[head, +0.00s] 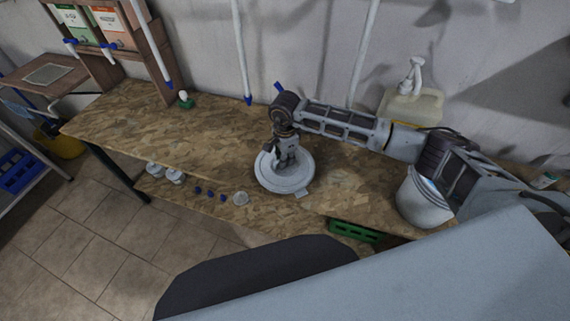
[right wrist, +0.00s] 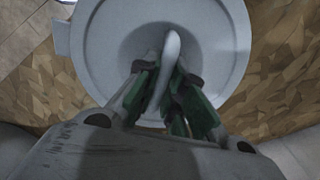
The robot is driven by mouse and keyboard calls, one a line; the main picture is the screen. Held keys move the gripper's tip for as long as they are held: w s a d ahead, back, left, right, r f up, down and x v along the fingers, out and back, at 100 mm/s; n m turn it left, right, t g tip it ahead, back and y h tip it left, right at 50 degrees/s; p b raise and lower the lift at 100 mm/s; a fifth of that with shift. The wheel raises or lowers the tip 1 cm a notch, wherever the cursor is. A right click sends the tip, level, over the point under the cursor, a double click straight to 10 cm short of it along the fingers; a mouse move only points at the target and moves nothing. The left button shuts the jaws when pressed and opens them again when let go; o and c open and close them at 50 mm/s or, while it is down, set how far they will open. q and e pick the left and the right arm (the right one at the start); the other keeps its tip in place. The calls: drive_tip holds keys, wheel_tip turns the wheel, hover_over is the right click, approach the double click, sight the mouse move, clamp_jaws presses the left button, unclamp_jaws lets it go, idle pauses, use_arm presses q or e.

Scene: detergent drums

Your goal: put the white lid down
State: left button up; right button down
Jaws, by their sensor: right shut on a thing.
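The white lid (head: 270,182) is a round disc with a rim and a small tab, over the middle of the wooden workbench near its front edge. I cannot tell whether it touches the bench. My right gripper (head: 287,163) is above the lid's centre, shut on its raised handle. In the right wrist view the lid (right wrist: 215,40) fills the upper middle, and the gripper's green-padded fingers (right wrist: 166,92) close around the pale handle. My left gripper is not in view.
A white drum (head: 421,203) stands on the workbench (head: 215,120) at the right, partly behind my arm. A pump bottle (head: 412,103) is at the back right, a small green-and-white bottle (head: 186,100) at the back left. The bench left of the lid is clear.

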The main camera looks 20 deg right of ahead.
drive_tip(key=shift+f, duration=1.5)
drive_tip(key=shift+f, duration=0.2)
drive_tip(key=c, duration=1.5)
unclamp_jaws()
drive_tip(key=shift+r, duration=0.15)
wheel_tip(320, 180, up, 11)
drive_tip(key=shift+f+b, duration=0.2)
drive_tip(key=shift+b, duration=0.55)
drive_tip(key=shift+r, duration=0.65)
